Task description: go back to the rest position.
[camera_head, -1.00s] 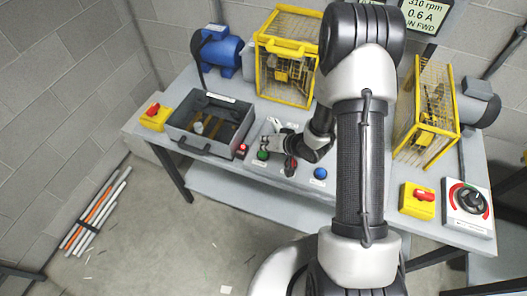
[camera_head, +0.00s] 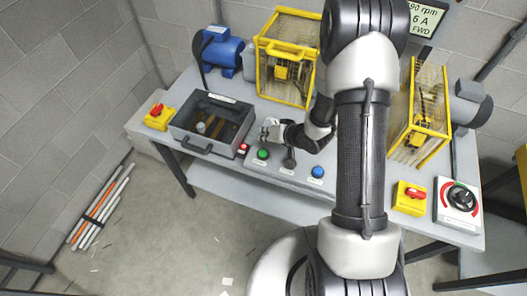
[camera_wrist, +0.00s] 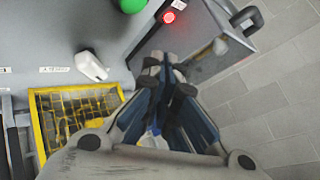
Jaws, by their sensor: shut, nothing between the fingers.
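My gripper (camera_head: 268,133) is over the table (camera_head: 240,180), just right of the open grey box (camera_head: 188,143) and behind the button panel. In the wrist view my gripper (camera_wrist: 168,70) shows with its fingers together and nothing between them. The green button (camera_head: 263,154) and the lit red button (camera_head: 243,148) are in front of it. In the wrist view the green button (camera_wrist: 132,4) and the lit red button (camera_wrist: 169,17) sit near the top, beyond the fingertips. My arm hides part of the table's middle.
A yellow cage (camera_head: 287,60) and blue motor (camera_head: 224,50) stand behind; another yellow cage (camera_head: 424,110), a red switch on a yellow box (camera_head: 411,199) and a dial (camera_head: 459,203) stand right. A blue button (camera_head: 317,172) is on the panel. Pipes (camera_head: 100,208) lie on the left floor.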

